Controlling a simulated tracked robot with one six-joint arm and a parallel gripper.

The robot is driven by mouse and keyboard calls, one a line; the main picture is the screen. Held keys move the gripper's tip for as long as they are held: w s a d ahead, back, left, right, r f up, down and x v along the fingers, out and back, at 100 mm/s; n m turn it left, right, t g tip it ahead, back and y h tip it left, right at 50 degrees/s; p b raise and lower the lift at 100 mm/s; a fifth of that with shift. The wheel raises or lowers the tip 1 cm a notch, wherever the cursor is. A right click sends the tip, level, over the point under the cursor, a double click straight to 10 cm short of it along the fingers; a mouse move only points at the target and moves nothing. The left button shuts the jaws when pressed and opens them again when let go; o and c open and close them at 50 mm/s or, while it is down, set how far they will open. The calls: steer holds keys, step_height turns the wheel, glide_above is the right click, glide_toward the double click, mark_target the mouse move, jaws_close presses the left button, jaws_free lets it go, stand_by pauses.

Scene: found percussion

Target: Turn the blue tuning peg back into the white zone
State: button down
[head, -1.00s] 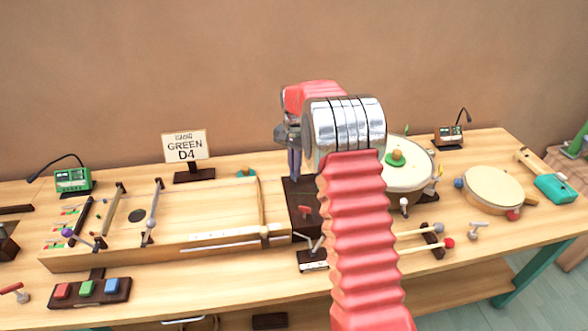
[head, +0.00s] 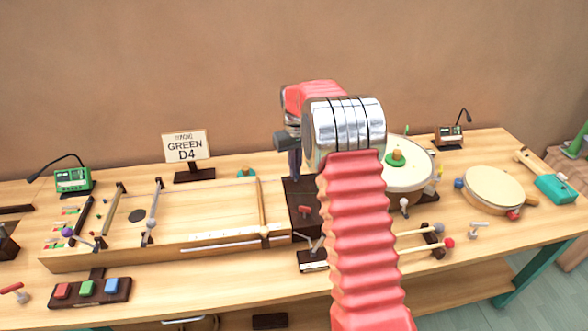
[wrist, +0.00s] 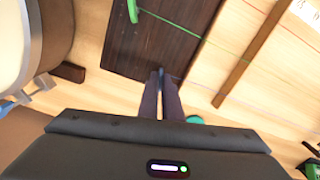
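A dark wooden peg board (head: 306,192) stands at the right end of the long stringed box. My gripper (head: 295,172) points down over its far end, partly hidden by my arm. In the wrist view my gripper's two dark fingers (wrist: 160,78) are close together at the edge of the board (wrist: 160,45). A small sliver of blue, the blue tuning peg (wrist: 161,72), shows between the fingertips; the rest is hidden. A green peg (wrist: 132,10) with a green string stands farther along the board. A red peg (head: 304,210) is near the board's front. The white zone is not visible.
The stringed box (head: 165,255) lies to the left, with a sign (head: 186,148) behind it. A round drum (head: 408,178) is close on the right, partly behind my arm. A green meter (head: 73,180) and coloured buttons (head: 88,288) are farther left.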

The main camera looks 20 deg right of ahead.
steer(key=n, duration=0.4)
steer(key=shift+w+r+n, duration=0.15)
steer(key=shift+w+n, duration=0.1)
steer(key=shift+n, duration=0.05)
steer(key=n, duration=0.5)
stand_by(0.4)
steer(key=c, duration=1.9)
jaws_free()
steer(key=shift+s, duration=0.1)
steer(key=shift+c, duration=0.2)
step_height(320, 180, up, 14)
steer(key=shift+f, duration=0.25)
